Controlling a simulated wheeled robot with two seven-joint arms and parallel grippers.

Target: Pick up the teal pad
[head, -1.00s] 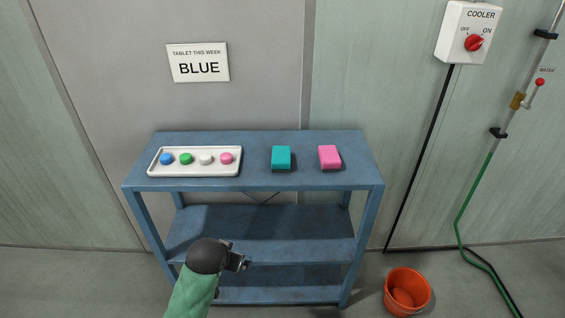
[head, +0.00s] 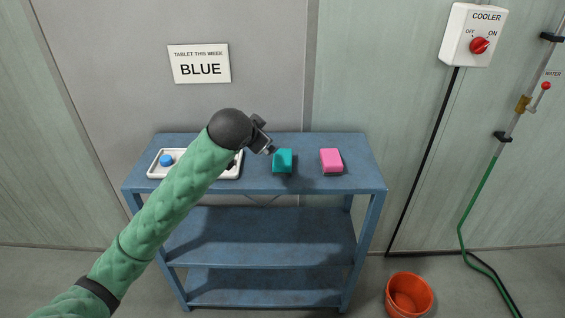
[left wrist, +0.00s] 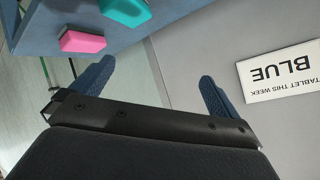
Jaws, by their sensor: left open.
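The teal pad (head: 283,161) lies on the top of the blue shelf unit, left of the pink pad (head: 331,160). My left gripper (head: 269,147) is raised above the shelf top, just left of and above the teal pad. It is open and empty. In the left wrist view the gripper's fingers (left wrist: 158,88) are spread apart, with the teal pad (left wrist: 125,10) at the top edge, partly cut off, and the pink pad (left wrist: 82,40) to its left. My right gripper is not in view.
The white tray (head: 154,176) with the blue tablet (head: 166,160) is partly hidden behind my left arm. The blue shelf unit (head: 310,187) has clear room right of the pink pad. An orange bucket (head: 409,296) stands on the floor at right. A sign (head: 199,64) reads BLUE.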

